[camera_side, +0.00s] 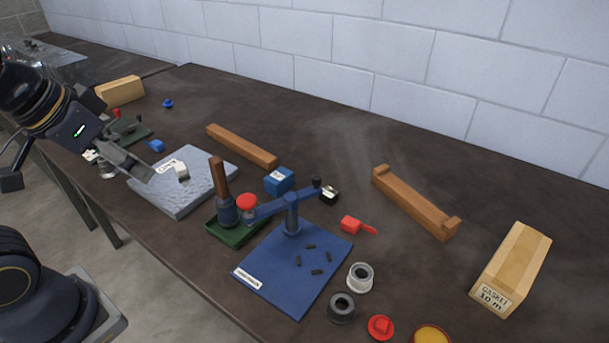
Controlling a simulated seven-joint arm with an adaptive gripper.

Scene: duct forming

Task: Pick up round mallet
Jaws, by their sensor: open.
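A mallet-like tool, likely the round mallet (226,209), stands upright with its brown handle up and its round dark blue-grey head down. Its head rests at a green base (237,236) near the table's front edge; the contact is partly hidden. My gripper (80,177) is at the left of the view, open and empty, with its fingers spread wide. It is well to the left of the mallet and apart from it. One finger reaches over the table near the grey slab, and the other hangs out past the front edge.
A grey slab (195,200) lies between my gripper and the mallet. A blue lever device (291,213) with a red knob stands close right of the mallet. A blue box (279,181) and wooden bar (241,146) lie behind.

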